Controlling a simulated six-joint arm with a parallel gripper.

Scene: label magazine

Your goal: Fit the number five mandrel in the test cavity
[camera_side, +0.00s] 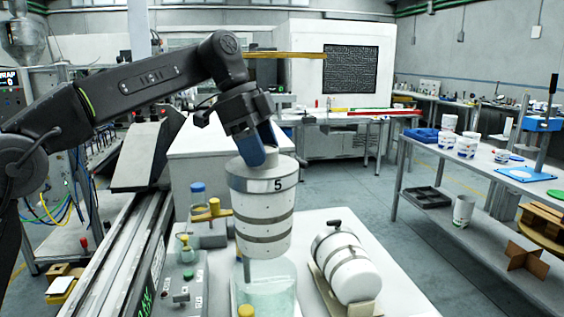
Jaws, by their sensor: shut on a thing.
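My gripper (266,158) is shut on the top of the number five mandrel (264,212). The mandrel is a white tapered cylinder with a grey band marked "5" near its wide top and darker bands lower down. It hangs nearly upright, tilted slightly. A clear teal cup-shaped cavity (268,285), which looks like the test cavity, stands below it. The mandrel's lower end and a thin dark pin under it overlap the cavity's rim in the picture; I cannot tell whether they are inside it or touching. The cavity's bottom is cut off by the frame.
A second white banded mandrel (352,272) lies on a wooden cradle just right of the cavity. A yellow knob (246,311) shows at the cavity's front left. A grey control box (182,278) and blue-capped bottle (198,196) stand to the left. The white tabletop (395,270) is bare at right.

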